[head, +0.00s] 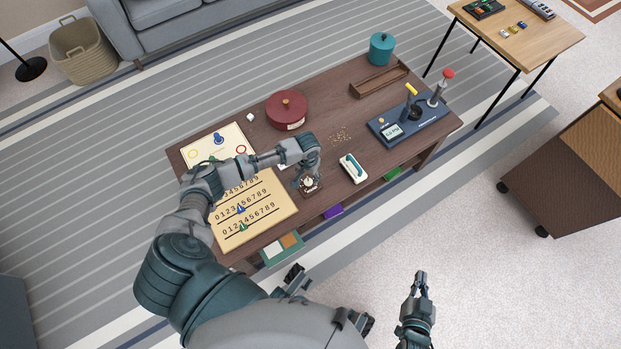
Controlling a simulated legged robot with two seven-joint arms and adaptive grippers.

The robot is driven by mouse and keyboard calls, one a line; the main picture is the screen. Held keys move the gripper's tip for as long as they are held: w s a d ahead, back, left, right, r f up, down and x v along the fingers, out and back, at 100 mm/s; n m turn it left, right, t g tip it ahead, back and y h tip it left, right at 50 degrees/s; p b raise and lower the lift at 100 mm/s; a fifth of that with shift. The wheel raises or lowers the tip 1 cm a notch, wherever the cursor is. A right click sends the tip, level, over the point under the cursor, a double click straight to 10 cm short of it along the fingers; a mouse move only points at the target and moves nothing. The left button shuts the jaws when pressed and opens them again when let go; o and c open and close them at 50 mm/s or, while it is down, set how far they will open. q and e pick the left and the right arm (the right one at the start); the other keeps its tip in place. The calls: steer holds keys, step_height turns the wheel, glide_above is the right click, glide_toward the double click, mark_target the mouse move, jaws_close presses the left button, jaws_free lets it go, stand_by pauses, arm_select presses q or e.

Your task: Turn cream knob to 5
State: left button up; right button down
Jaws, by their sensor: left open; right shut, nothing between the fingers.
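A small dark brown block with a round cream knob (309,183) sits near the front edge of the dark wooden table (333,194). The knob's markings are too small to read. My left gripper (306,177) is open and points down right at the knob, its fingers partly covering it. I cannot tell whether the fingers touch the knob. My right gripper (422,279) is shut and empty, over the pale carpet in front of the table.
A number board (262,222) lies left of the knob, under my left arm. A white-and-teal handled item (353,168) lies to its right. A red lidded pot (287,109) stands behind. A blue lever panel (409,124), wooden tray (379,81) and teal pot (382,48) stand further right.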

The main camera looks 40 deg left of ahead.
mark_target(308, 181)
arm_select(q)
step_height(308, 181, down, 3)
steer(key=shift+f+b, duration=0.15)
steer(key=shift+b, duration=0.3)
steer(key=shift+d+f, duration=0.1)
steer(key=shift+f, duration=0.1)
arm_select(e)
steer(key=shift+w+a+r+t+y, duration=0.25)
steer(key=shift+w+r+t, duration=0.3)
steer(key=shift+r+t, duration=0.3)
steer(key=shift+w+a+r+t+y, duration=0.25)
steer(key=shift+w+r+t, duration=0.3)
steer(key=shift+r+t, duration=0.3)
steer(key=shift+r, duration=0.1)
arm_select(q)
jaws_close()
